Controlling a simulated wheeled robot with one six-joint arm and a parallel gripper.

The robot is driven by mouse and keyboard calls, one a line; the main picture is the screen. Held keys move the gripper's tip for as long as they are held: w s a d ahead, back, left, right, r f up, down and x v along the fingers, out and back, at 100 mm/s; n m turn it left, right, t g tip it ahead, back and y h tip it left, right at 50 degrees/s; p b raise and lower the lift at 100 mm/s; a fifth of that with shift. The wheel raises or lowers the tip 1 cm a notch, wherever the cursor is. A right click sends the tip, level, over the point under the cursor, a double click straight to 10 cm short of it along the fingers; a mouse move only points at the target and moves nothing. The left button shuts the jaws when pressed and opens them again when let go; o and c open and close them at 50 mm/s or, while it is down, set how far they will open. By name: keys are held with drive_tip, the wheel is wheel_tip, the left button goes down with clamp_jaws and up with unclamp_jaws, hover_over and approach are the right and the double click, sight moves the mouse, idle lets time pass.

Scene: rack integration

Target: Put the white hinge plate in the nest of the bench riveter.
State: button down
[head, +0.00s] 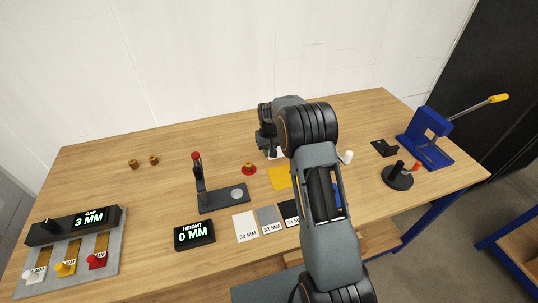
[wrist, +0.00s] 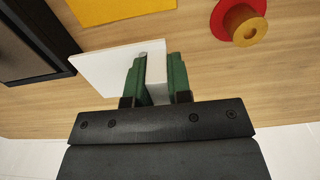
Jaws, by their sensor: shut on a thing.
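The white hinge plate (wrist: 110,66) is in my gripper (wrist: 156,75). Its upright part is pinched between the two green fingers, and its flat part sticks out to the left in the wrist view. In the head view only a scrap of white (head: 276,153) shows beside my gripper (head: 268,146), which is over the middle of the bench; my arm hides much there. The blue lever press with a yellow handle (head: 428,138), which looks like the bench riveter, stands at the far right, apart from my gripper. A notched black piece (head: 384,148) lies beside it. I cannot make out the nest.
A yellow card (head: 280,178) and a red disc with a brass piece (head: 249,169) lie near my gripper. A black stand (head: 222,197), gap unit (head: 75,225) and height display (head: 194,235) are left. A white cylinder (head: 347,157) and black round-based post (head: 398,178) stand right.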

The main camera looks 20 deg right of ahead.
drive_tip(key=shift+w+f, duration=0.35)
drive_tip(key=shift+f, duration=0.15)
drive_tip(key=shift+f+p, duration=0.45)
drive_tip(key=shift+f, duration=0.95)
drive_tip(key=shift+f, duration=0.2)
drive_tip(key=c, duration=1.1)
unclamp_jaws()
drive_tip(key=shift+o, duration=0.2)
drive_tip(key=shift+r, duration=0.1)
